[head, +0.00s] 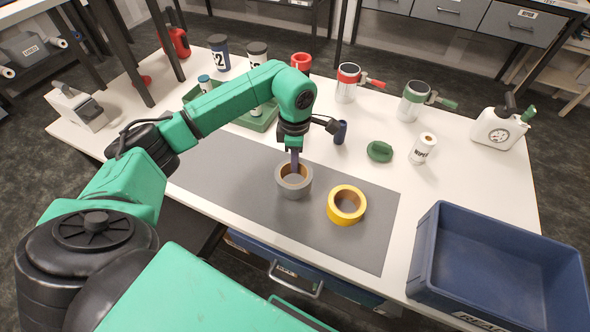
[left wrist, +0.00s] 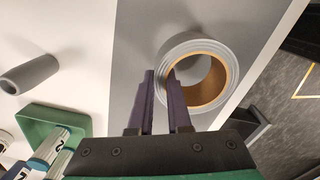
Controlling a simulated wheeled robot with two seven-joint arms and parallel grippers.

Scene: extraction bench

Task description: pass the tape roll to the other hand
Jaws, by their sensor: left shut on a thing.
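A grey tape roll (head: 293,187) with a brown core is at the grey mat (head: 345,240); I cannot tell if it touches the mat. My left gripper (head: 294,170) reaches down to it from above and is shut on its wall. In the left wrist view, one finger of the gripper (left wrist: 162,78) is outside the tape roll (left wrist: 220,45) and the other is at its inner edge. A yellow tape roll (head: 336,212) lies on the mat to the right, apart from the gripper. My right gripper is not in view.
A blue bin (head: 425,245) stands at the bench's right end. A green tray (head: 232,120) with bottles, a dark blue cylinder (head: 341,132), a green lump (head: 379,151) and a white roll (head: 423,148) stand behind the mat. The mat's left part is clear.

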